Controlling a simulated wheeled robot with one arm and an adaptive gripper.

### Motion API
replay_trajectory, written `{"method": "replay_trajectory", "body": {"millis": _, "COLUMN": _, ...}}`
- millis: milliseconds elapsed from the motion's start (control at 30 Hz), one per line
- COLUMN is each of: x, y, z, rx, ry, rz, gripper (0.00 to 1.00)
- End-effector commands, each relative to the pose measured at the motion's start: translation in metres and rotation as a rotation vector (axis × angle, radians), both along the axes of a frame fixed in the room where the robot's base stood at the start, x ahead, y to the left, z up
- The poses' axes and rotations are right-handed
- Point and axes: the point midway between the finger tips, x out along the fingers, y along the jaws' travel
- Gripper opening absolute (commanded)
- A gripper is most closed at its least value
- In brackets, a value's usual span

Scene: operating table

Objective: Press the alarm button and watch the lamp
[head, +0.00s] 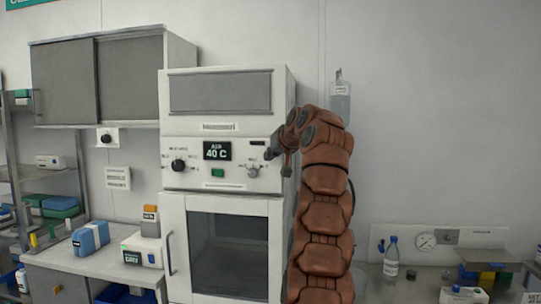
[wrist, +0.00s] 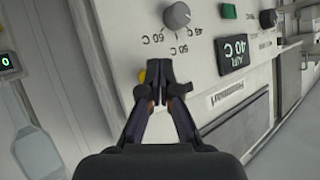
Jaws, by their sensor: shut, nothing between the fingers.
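The white cabinet's control panel (head: 235,180) carries a lit display (head: 217,151) reading "AIR 40 C", with a green rectangular piece (head: 217,173) below it. The wrist view shows the display (wrist: 233,50) and the green piece (wrist: 229,11) too. A small yellow round part (wrist: 142,76) shows just left of my fingertips, partly hidden by them; I cannot tell if it is the alarm button. No lamp is clearly identifiable. My gripper (wrist: 157,66) is shut and empty, in front of the panel's right end. I cannot tell if it touches.
A grey temperature knob (wrist: 177,15) is close to my fingertips, and a black knob (head: 178,166) is at the panel's left. A clear bottle (head: 340,97) hangs at the wall behind my arm. Benches on both sides hold boxes and a water bottle (head: 391,257).

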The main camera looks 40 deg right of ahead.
Motion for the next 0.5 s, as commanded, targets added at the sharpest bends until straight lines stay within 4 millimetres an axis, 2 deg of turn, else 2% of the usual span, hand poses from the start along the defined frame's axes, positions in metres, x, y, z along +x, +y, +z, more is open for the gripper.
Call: {"method": "replay_trajectory", "body": {"millis": 500, "x": 0.0044, "y": -0.0063, "z": 0.0001, "rx": 0.000, "ry": 0.000, "rz": 0.000, "gripper": 0.00}}
